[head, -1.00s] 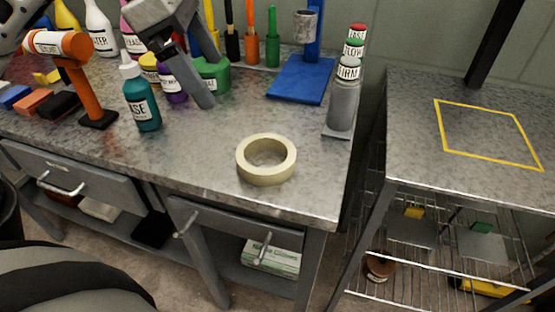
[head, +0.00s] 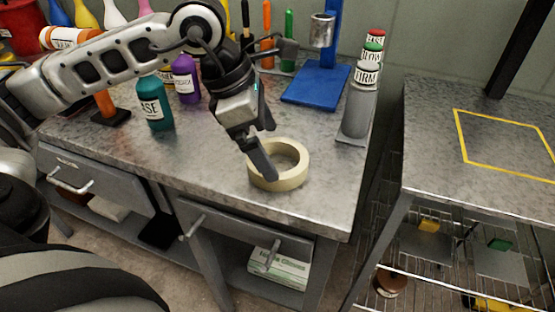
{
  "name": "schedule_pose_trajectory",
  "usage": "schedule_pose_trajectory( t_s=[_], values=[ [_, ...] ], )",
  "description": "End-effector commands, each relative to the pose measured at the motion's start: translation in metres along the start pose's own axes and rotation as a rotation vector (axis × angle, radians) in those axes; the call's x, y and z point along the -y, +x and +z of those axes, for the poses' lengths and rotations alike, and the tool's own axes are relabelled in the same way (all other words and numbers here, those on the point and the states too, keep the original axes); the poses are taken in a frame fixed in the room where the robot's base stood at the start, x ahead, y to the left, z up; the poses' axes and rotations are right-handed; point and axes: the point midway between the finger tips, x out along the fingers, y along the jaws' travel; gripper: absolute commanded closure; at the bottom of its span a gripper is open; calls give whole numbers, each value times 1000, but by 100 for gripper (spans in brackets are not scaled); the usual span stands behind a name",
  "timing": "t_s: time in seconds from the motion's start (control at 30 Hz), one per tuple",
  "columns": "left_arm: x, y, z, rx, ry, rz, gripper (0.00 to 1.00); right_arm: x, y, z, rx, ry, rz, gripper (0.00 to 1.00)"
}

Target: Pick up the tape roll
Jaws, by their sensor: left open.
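The cream tape roll (head: 292,179) lies flat on the metal workbench (head: 330,190), near its front right corner. My left gripper (head: 269,153) is over the roll's left and back side, pointing down, with its jaws apart. The nearer finger overlaps the roll's opening and left rim in the picture; whether it touches the roll I cannot tell. The other finger shows farther back, beyond the roll. Part of the roll's left rim is hidden behind the nearer finger. My right gripper is not in view.
A teal bottle (head: 153,102) and a purple bottle (head: 186,80) stand to the left. A second table (head: 430,140) with a yellow outline stands to the right.

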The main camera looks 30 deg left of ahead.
Motion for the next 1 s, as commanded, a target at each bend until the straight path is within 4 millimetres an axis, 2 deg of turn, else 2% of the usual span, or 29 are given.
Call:
schedule_pose_trajectory(
  t_s=[0.1,0.2,0.47,0.6,1.0],
  values=[
    [2,18,1,-1,0,-4,0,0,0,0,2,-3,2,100],
    [1,26,1,0,0,-1,0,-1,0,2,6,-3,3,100],
    [1,28,1,0,0,0,0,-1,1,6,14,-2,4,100],
    [1,28,1,0,-1,0,38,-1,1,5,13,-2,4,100],
    [0,24,3,3,0,1,38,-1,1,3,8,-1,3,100]
  ],
)
